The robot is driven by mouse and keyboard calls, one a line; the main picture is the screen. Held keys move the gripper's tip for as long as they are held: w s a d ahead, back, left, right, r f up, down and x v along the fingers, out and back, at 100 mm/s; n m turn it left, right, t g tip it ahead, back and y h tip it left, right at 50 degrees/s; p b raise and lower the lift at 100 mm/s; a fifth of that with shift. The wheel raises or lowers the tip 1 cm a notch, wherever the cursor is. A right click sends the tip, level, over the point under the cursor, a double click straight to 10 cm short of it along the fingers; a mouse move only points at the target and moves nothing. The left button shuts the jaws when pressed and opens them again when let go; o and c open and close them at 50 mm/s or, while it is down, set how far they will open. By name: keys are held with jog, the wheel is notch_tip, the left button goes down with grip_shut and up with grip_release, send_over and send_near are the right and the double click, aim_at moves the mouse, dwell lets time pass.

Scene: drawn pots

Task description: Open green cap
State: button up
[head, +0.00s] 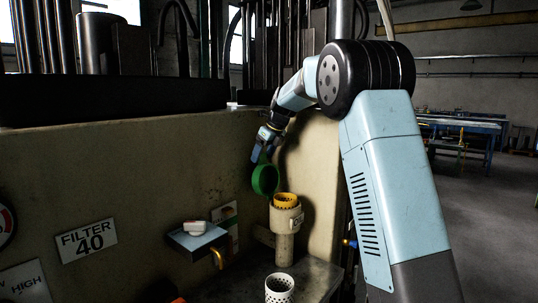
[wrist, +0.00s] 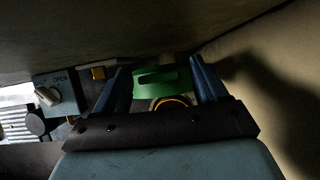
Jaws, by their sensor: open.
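The green cap (head: 265,180) stands tilted on its edge at the upper left of a beige pot (head: 285,218), clear of the pot's mouth. A yellow ring-shaped insert (head: 286,200) shows in that mouth. My gripper (head: 259,154) is open just above and left of the cap. Part of the yellow insert (wrist: 172,103) shows below the cap. I cannot tell whether a finger touches the cap.
A blue valve box (head: 198,237) with a white knob is mounted left of the pot; its knob (wrist: 48,96) also shows in the wrist view. A white perforated cup (head: 279,289) stands on the ledge below. The beige wall (head: 120,180) is close behind my gripper.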

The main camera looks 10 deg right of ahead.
jog(key=v, duration=1.3)
jog(key=shift+r, duration=0.3)
jog(key=shift+s+d, duration=0.15)
